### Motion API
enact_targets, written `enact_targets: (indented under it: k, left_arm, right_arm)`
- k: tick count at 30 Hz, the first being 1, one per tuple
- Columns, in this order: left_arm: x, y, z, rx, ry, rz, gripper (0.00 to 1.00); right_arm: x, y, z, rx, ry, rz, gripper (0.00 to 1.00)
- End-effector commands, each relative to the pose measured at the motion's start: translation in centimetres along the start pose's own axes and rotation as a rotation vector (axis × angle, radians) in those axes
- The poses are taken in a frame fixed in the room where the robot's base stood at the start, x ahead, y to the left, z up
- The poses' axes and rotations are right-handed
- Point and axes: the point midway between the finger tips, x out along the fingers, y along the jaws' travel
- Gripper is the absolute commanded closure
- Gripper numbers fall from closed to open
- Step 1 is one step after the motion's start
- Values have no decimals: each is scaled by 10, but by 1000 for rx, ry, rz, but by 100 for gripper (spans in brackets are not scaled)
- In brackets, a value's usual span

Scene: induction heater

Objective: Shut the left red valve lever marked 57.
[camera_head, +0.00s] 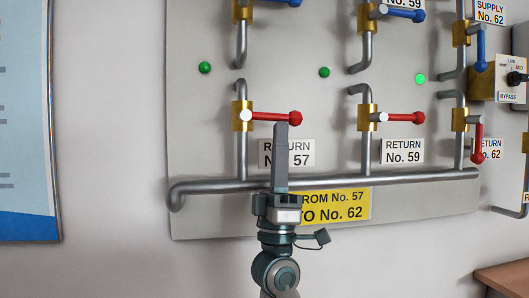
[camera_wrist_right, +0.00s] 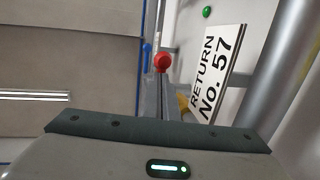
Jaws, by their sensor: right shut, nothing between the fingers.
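The red valve lever (camera_head: 268,116) above the sign RETURN No. 57 (camera_head: 300,154) lies level, pointing right from its brass valve body (camera_head: 242,115). Its round red end also shows in the right wrist view (camera_wrist_right: 162,63), just beyond the fingertips. My right gripper (camera_head: 281,128) is shut and empty, with its fingers pointing up. The tips are just below the lever near its outer end; I cannot tell whether they touch it. The fingers cover part of the RETURN No. 57 sign. My left gripper is not in view.
A second red lever (camera_head: 405,117), at No. 59, also lies level to the right. The No. 62 red lever (camera_head: 478,142) hangs down. Blue levers (camera_head: 406,13) are above. A grey pipe (camera_head: 345,182) runs below. A bypass switch (camera_head: 514,78) is at the right.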

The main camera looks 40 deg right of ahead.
Motion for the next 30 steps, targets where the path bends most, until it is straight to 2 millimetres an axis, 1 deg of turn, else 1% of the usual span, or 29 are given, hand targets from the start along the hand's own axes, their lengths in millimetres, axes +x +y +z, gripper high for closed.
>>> enact_targets:
  k: [3,7,26,30]
  left_arm:
    - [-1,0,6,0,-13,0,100]
    - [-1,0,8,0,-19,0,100]
    - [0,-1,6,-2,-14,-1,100]
    - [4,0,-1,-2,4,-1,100]
  right_arm:
    - [3,1,2,0,-2,1,100]
    - [4,1,2,1,-2,0,100]
    - [4,0,4,0,-5,1,100]
    - [1,-1,5,-1,-5,1,100]
